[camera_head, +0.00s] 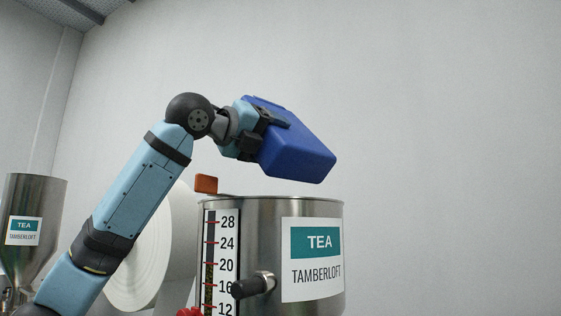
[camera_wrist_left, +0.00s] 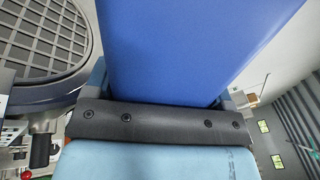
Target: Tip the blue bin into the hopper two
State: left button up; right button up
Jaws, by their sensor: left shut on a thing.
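The blue bin (camera_head: 298,152) is in the air above a steel hopper (camera_head: 262,215) in the head view, tilted with its lower end to the right. My left gripper (camera_head: 262,132) is shut on the bin. In the left wrist view the bin (camera_wrist_left: 195,45) fills the middle, beyond the dark bar of the left gripper (camera_wrist_left: 160,122). A dark grid in a round rim (camera_wrist_left: 45,40) shows at the left of that view. The hopper bears a TEA TAMBERLOFT label and a level scale; no number two shows on it. The bin's inside is hidden. My right gripper is not in view.
A second steel hopper (camera_head: 32,215) with the same label stands at the far left. A large white roll (camera_head: 150,262) is behind my left arm. A dark knob (camera_head: 252,286) sticks out from the near hopper, and an orange block (camera_head: 206,184) is at its rim. Free air lies to the right.

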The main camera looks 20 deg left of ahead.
pick_arm(q)
jog(key=s+d, duration=1.1)
jog(key=s, duration=0.4)
jog(key=shift+r, duration=0.45)
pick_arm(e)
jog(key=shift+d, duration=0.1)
pick_arm(q)
jog(key=shift+f, duration=0.1)
